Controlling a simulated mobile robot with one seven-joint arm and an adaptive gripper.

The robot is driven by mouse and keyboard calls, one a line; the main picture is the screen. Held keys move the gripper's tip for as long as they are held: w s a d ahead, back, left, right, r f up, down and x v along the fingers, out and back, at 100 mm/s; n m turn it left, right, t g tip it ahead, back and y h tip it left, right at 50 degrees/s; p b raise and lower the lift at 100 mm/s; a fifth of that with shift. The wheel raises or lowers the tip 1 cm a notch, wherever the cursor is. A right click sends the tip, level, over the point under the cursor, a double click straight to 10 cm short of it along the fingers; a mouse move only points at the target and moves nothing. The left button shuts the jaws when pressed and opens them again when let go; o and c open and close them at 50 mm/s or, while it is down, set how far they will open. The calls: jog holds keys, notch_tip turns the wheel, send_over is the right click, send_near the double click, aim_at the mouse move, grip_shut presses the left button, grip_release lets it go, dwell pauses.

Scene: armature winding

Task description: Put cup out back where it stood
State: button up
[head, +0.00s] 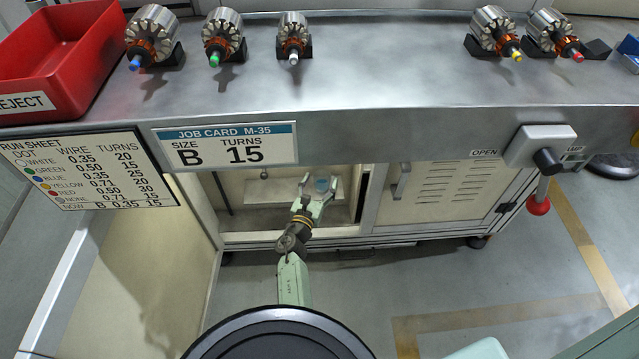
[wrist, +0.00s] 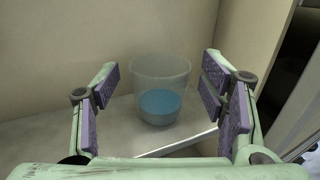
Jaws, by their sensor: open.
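A clear cup (wrist: 161,88) with blue liquid in its lower part stands upright on a pale shelf (wrist: 120,140) inside the cabinet. In the head view the cup (head: 321,184) shows small, at the end of my arm. My gripper (wrist: 163,90) is open, with one purple-padded finger to the left of the cup and one to the right. Gaps show between the pads and the cup in the wrist view. In the head view my gripper (head: 320,183) reaches into the open bay under the bench.
The cabinet door (head: 450,190) to the right of the bay has vents and a handle. The bench top above holds several armatures (head: 294,36) and a red reject bin (head: 55,55). A lever with a red knob (head: 538,204) hangs at the right. Pale walls stand close behind the cup.

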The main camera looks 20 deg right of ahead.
jog(key=shift+r, duration=0.15)
jog(key=shift+s+a, duration=0.1)
jog(key=v, duration=1.1)
jog(key=shift+s+a, duration=0.2)
jog(key=shift+s, duration=0.15)
jog(key=shift+r, duration=0.15)
